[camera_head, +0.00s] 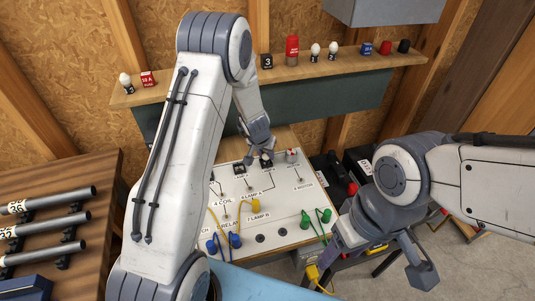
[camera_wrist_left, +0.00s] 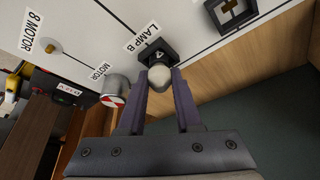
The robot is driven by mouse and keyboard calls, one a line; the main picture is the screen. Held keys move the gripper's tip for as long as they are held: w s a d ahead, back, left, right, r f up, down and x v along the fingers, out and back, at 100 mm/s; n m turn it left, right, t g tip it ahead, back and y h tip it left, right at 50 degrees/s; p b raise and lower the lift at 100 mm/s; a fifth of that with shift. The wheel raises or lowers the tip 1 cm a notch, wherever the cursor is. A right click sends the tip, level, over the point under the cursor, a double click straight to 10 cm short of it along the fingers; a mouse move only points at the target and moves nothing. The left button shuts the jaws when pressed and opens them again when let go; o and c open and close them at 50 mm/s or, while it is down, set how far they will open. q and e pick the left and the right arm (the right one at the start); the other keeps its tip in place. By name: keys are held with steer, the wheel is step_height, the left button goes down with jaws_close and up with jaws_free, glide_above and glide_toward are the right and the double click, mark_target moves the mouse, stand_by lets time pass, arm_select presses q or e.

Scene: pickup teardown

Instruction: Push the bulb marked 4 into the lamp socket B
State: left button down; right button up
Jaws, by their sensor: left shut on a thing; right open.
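My left gripper (camera_head: 262,152) is over the far edge of the white circuit board (camera_head: 275,196). In the left wrist view its two fingers (camera_wrist_left: 160,88) are shut on a white bulb (camera_wrist_left: 160,76). The bulb's dark base meets the black socket (camera_wrist_left: 151,51) beside the label LAMP B. The bulb looks lined up with the socket; I cannot tell how deep it sits. The number on its base is not readable. My right gripper (camera_head: 382,258) is open and empty, right of the board's near corner.
A motor with a red and white face (camera_wrist_left: 113,97) stands close beside the socket. Another black square socket (camera_wrist_left: 229,11) is on the other side. Bulbs (camera_head: 315,50), fuses and other parts stand on the wall shelf (camera_head: 190,88). Cables (camera_head: 322,234) plug into the board's near part.

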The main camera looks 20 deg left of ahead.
arm_select(q)
steer(key=c, duration=0.5)
jaws_free()
steer(key=p+v, duration=0.5)
steer(key=v, duration=0.5)
steer(key=s+d+r+m+g+h+b, duration=0.1)
steer(key=s+d+r+m, duration=0.1)
steer(key=s+d+r, duration=0.35)
steer(key=s+d+r+m+g+h, duration=0.1)
steer(key=s+d+r, duration=0.2)
steer(key=s+d, duration=0.45)
steer(key=s+d+r+m+g, duration=0.1)
steer(key=s, duration=0.5)
steer(key=s+r+m, duration=0.1)
steer(key=s+r, duration=0.1)
steer(key=s, duration=0.5)
steer(key=s+d+r+m+g+y+b, duration=0.1)
steer(key=s+r, duration=0.1)
steer(key=s, duration=0.4)
steer(key=shift+s+d+m+g, duration=0.15)
steer(key=shift+d+m+g, duration=0.15)
steer(key=shift+m, duration=0.1)
